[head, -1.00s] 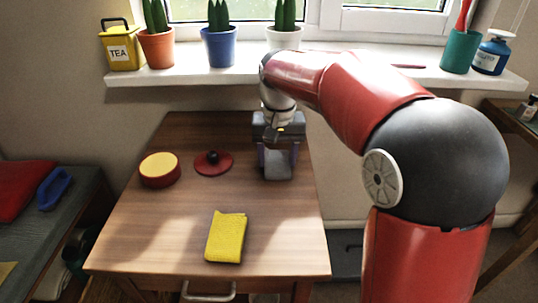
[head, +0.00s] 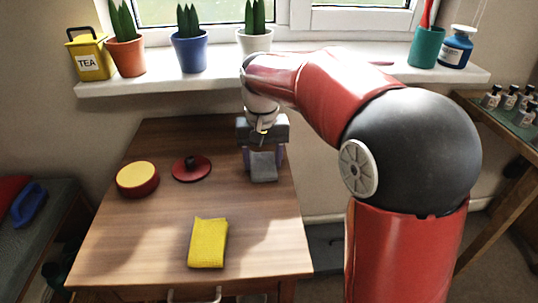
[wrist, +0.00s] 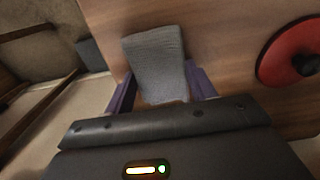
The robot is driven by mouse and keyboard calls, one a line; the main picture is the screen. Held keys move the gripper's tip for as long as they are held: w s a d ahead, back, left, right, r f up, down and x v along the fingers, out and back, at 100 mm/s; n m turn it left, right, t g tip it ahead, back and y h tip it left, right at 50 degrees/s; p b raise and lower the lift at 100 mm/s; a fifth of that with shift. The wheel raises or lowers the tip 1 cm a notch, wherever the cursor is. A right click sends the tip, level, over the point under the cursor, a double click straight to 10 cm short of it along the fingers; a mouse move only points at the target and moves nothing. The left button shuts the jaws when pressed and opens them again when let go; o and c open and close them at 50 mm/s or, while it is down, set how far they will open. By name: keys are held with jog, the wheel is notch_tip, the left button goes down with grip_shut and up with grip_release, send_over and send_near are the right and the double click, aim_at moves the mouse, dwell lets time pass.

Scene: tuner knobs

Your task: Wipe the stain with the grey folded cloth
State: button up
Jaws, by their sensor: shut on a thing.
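The grey folded cloth (head: 264,167) is at the back right of the wooden table. In the wrist view the cloth (wrist: 157,62) lies between the purple fingers. My gripper (head: 264,158) points down and is shut on the cloth; it also shows in the wrist view (wrist: 160,88). The cloth is at or just above the table top; I cannot tell if it touches. I cannot make out a stain in either view; the cloth and gripper hide part of the table.
A yellow folded cloth (head: 208,243) lies at the table's front. A red lid (head: 191,168) with a dark knob and a round red tin with a yellow top (head: 138,178) stand left of my gripper. Potted plants line the windowsill (head: 310,77) behind. The table's right edge is close to my gripper.

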aim_at(242, 170)
jog(key=shift+a+f+p, duration=0.1)
jog(key=shift+a+p, duration=0.2)
jog(key=shift+a, duration=3.85)
jog(key=shift+d, duration=0.1)
jog(key=shift+d, duration=5)
jog(key=shift+a+r, duration=0.1)
jog(key=shift+r, duration=3)
jog(key=shift+r, duration=0.1)
